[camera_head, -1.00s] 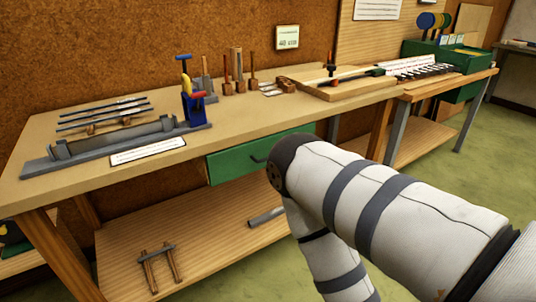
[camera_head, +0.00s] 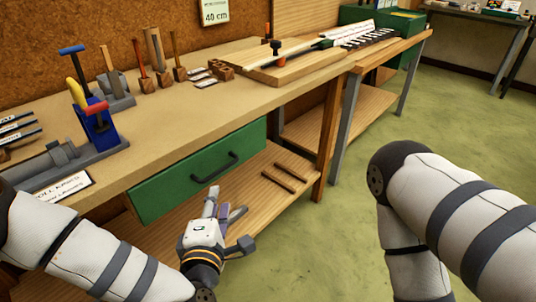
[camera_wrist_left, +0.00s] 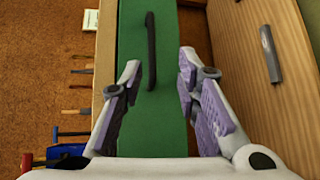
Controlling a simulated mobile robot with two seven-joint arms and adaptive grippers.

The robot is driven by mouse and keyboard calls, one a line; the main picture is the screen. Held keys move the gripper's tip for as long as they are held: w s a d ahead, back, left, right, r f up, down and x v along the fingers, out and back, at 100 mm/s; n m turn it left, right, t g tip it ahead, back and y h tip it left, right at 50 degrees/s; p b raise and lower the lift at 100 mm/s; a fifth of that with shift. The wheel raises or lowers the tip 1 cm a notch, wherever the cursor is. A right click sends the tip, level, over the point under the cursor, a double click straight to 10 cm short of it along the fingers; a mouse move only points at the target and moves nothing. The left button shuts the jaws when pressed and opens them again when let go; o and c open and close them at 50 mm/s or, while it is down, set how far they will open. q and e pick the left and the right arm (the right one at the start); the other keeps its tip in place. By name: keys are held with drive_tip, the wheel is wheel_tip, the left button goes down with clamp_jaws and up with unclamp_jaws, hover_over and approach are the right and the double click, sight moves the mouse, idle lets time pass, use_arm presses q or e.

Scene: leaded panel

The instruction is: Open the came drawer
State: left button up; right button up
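The came drawer (camera_head: 180,185) is a green drawer front under the workbench top, with a black bar handle (camera_head: 215,167). It looks shut, flush under the bench. My left gripper (camera_head: 224,205) is in front of and below the drawer in the head view. In the left wrist view the gripper (camera_wrist_left: 160,100) is open, its purple-padded fingers spread wide. The green drawer front (camera_wrist_left: 182,120) lies beyond them, and the black handle (camera_wrist_left: 151,50) shows ahead between the fingers, apart from them. My right arm shows at the right; its gripper is out of view.
A bench leg (camera_head: 327,140) stands right of the drawer. The green floor at right is clear.

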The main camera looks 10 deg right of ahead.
sight(222, 171)
use_arm(q)
drive_tip(key=x, duration=0.4)
drive_tip(key=b+x, duration=0.1)
drive_tip(key=x, duration=0.3)
drive_tip(key=r+x, duration=0.1)
drive_tip(key=x, duration=0.3)
drive_tip(key=shift+w+b, duration=0.15)
drive_tip(key=shift+b, duration=0.25)
drive_tip(key=shift+r, duration=0.1)
clamp_jaws()
use_arm(e)
drive_tip(key=shift+s+f+g, duration=0.4)
drive_tip(key=shift+s+f, duration=0.6)
drive_tip(key=shift+s, duration=0.15)
